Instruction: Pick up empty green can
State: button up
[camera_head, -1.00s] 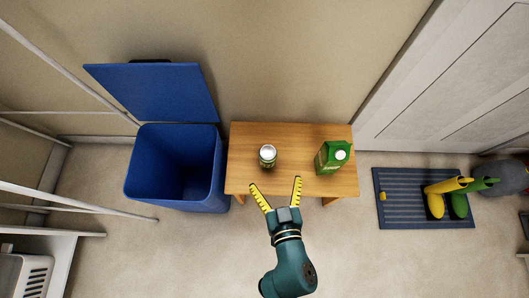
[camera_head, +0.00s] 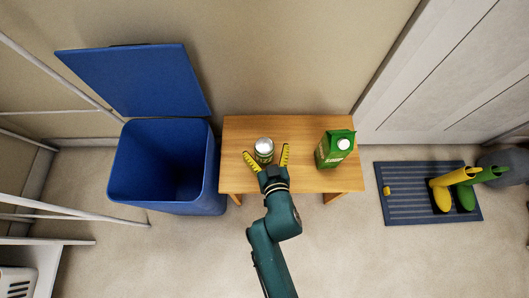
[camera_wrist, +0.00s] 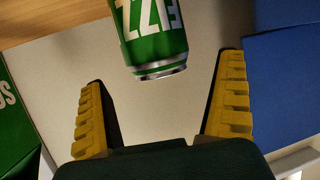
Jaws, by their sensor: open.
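A green can (camera_head: 264,149) with a silver top stands upright on the small wooden table (camera_head: 300,128). In the wrist view the green can (camera_wrist: 150,38) shows at the top with white lettering and a silver rim, just beyond the fingertips. My gripper (camera_head: 266,157) has its yellow-padded fingers spread on either side of the can at the table's front. In the wrist view the gripper (camera_wrist: 162,68) is open with nothing between its pads. Whether the can is empty cannot be seen.
A green carton (camera_head: 334,149) with a white cap stands to the right on the same table. A blue bin (camera_head: 165,163) with its lid open stands left of the table. A blue mat (camera_head: 405,207) with yellow and green boots lies to the right.

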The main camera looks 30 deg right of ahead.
aim_at(265, 147)
jog(key=x, duration=0.3)
jog(key=shift+w+r+b, duration=0.1)
jog(key=shift+w+b, duration=0.05)
jog(key=shift+b, duration=0.15)
jog(key=shift+s, duration=0.2)
jog(key=shift+c, duration=0.4)
jog(key=c, duration=1)
notch_tip(265, 147, up, 10)
jog(key=p, duration=0.5)
jog(key=shift+p, duration=0.35)
